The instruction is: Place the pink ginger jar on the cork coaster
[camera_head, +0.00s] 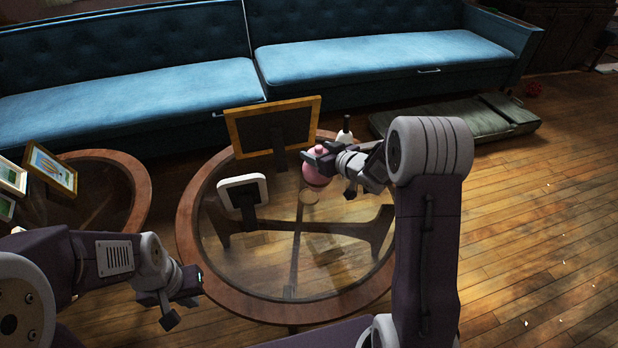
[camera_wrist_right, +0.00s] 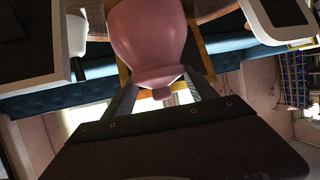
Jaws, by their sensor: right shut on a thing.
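The pink ginger jar (camera_head: 316,174) is held above the round glass table, and its pink body (camera_wrist_right: 148,38) fills the top middle of the right wrist view. My right gripper (camera_head: 318,157) is shut on the jar near its lidded end, with one finger on each side in the wrist view. A small pale round disc (camera_head: 309,197), apparently the cork coaster, lies on the glass just below the jar in the head view. The jar looks apart from it. My left gripper (camera_head: 186,291) hangs empty left of the table's front rim; its finger opening is unclear.
On the round table (camera_head: 187,232) stand a wood-edged frame (camera_head: 236,133), a white-edged frame (camera_head: 225,196) and a white bottle-like object (camera_head: 344,135) with a dark top. A second table (camera_head: 140,185) holds picture frames. A blue sofa (camera_head: 150,75) stands behind.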

